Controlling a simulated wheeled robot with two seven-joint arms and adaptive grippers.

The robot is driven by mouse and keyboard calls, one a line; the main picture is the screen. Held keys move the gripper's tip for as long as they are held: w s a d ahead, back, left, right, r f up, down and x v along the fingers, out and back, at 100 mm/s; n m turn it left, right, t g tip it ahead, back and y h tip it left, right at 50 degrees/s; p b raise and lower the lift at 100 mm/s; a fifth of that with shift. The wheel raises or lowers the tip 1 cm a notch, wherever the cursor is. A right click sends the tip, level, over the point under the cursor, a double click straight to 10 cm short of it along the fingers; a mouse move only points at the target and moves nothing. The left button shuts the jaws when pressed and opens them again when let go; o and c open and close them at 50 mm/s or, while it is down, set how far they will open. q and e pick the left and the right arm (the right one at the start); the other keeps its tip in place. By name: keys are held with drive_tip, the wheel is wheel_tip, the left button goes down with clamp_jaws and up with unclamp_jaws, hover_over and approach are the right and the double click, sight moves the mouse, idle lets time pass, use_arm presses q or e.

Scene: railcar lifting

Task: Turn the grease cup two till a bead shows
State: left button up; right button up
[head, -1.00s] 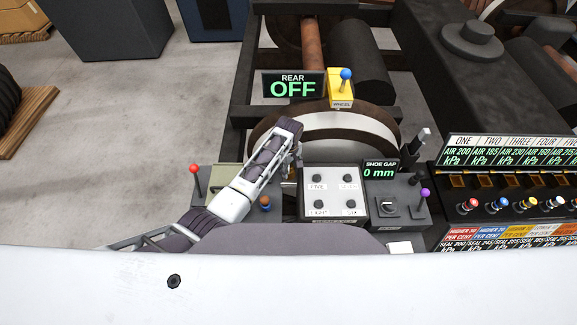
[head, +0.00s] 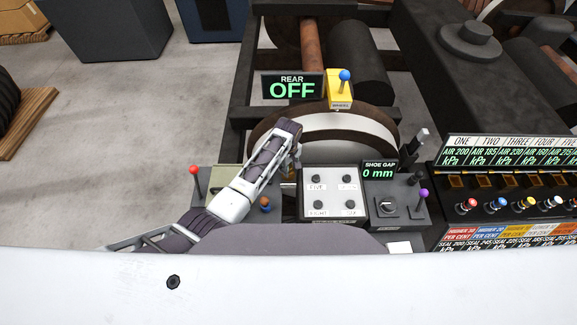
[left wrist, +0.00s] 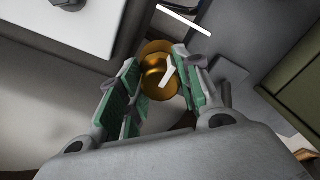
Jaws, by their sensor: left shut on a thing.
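A brass grease cup (left wrist: 157,85) shows between the green-padded fingers in the left wrist view, with a white mark on its top. My left gripper (left wrist: 158,68) is shut on it. In the head view my left gripper (head: 294,163) reaches down beside the grey-white button panel (head: 333,190), and its own wrist mostly hides the cup there. I cannot read a number on this cup, and I cannot make out a bead of grease. My right gripper is out of view.
A red-knobbed lever (head: 194,171) stands left of my left arm, and an orange-brown knob (head: 265,203) is close beside it. The shoe gap display (head: 380,171) reads 0 mm and the rear display (head: 293,86) reads OFF. A rack of gauges (head: 505,150) stands at right.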

use_arm(q)
drive_tip(key=m+p, duration=0.2)
drive_tip(key=m, duration=0.1)
drive_tip(key=shift+m, duration=0.4)
drive_tip(key=shift+m+p, duration=0.4)
drive_tip(key=shift+m, duration=1.9)
drive_tip(key=m, duration=0.4)
drive_tip(key=shift+a, duration=0.1)
drive_tip(key=m, duration=0.8)
drive_tip(key=shift+a, duration=0.1)
drive_tip(key=shift+m, duration=1.9)
